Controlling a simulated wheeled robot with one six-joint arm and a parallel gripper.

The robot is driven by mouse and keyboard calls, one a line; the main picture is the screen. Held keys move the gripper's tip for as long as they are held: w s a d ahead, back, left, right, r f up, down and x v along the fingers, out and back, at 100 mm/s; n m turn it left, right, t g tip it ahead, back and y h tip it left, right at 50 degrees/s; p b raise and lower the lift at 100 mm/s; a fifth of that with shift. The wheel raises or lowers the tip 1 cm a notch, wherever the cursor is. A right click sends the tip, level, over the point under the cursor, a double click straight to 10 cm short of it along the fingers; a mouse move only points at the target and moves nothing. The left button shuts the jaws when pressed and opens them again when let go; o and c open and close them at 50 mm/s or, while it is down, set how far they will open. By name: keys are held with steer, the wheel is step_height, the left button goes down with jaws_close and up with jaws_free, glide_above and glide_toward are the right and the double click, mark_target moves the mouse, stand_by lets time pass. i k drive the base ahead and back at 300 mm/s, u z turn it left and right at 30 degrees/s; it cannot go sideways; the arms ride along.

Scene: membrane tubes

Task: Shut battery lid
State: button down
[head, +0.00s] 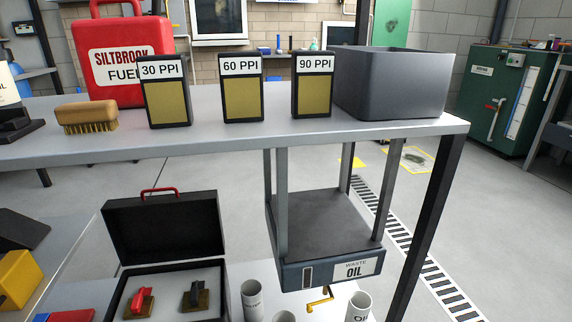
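A black box (166,274) stands at the lower left, and it may be the battery the task names. Its black lid (164,228) is raised at the back, open and close to upright. A red handle (158,191) shows at the lid's top edge. Inside the box are a red clamp-like piece (141,300) and a black one (195,294), each on a brownish base. The front of the box is cut off by the picture's lower edge. My gripper is not in view.
A grey table (400,132) above carries a red fuel can (122,60), a brush (87,117), three PPI boxes (242,88) and a grey bin (392,85). A waste oil unit (325,235) hangs below. White cylinders (253,300) stand right of the black box.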

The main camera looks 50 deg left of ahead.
mark_target(144, 230)
steer(key=i, duration=4.3)
steer(key=u, duration=3)
steer(key=i, duration=4.3)
steer(key=u, duration=1.9)
